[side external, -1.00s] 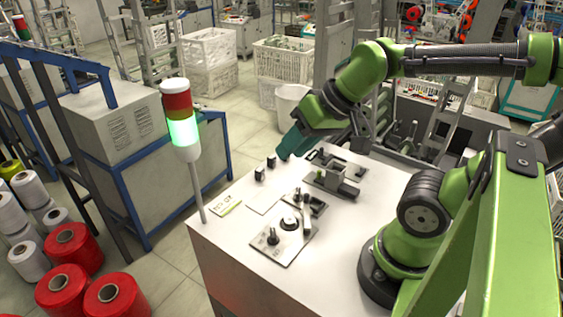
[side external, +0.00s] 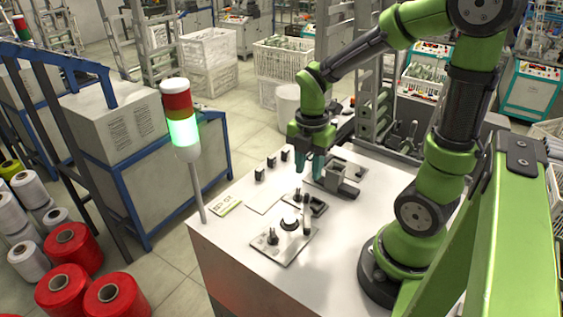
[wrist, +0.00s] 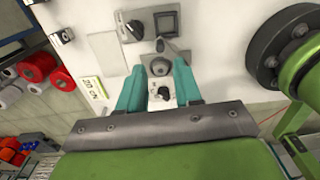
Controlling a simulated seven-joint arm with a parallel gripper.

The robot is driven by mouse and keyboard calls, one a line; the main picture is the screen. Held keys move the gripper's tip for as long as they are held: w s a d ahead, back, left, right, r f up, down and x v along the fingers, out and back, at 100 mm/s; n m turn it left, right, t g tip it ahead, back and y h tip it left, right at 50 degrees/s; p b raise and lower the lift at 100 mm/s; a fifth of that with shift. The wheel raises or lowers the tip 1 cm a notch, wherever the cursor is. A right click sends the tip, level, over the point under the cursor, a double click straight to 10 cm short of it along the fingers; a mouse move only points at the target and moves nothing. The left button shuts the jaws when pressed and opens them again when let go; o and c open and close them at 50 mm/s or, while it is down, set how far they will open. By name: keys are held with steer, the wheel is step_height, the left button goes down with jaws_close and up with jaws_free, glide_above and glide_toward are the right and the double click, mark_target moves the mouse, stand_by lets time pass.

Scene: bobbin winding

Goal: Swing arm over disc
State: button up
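I cannot tell whether the lever overlaps the disc. My gripper (side external: 310,178) points down, above and behind the plate. Its teal fingers are apart and empty in the wrist view (wrist: 160,66).
A grey block fixture (side external: 340,184) stands further back. Several small black pieces (side external: 259,174) line the left edge near a label card (side external: 227,208). A signal lamp (side external: 184,125) stands at the left corner.

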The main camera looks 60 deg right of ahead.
mark_target(305, 194)
steer(key=shift+f, duration=3.8)
steer(key=c, duration=0.6)
steer(key=shift+o, duration=0.2)
steer(key=shift+w+a, duration=0.6)
steer(key=shift+w, duration=0.15)
steer(key=shift+w+a, duration=0.55)
steer(key=shift+a, duration=0.15)
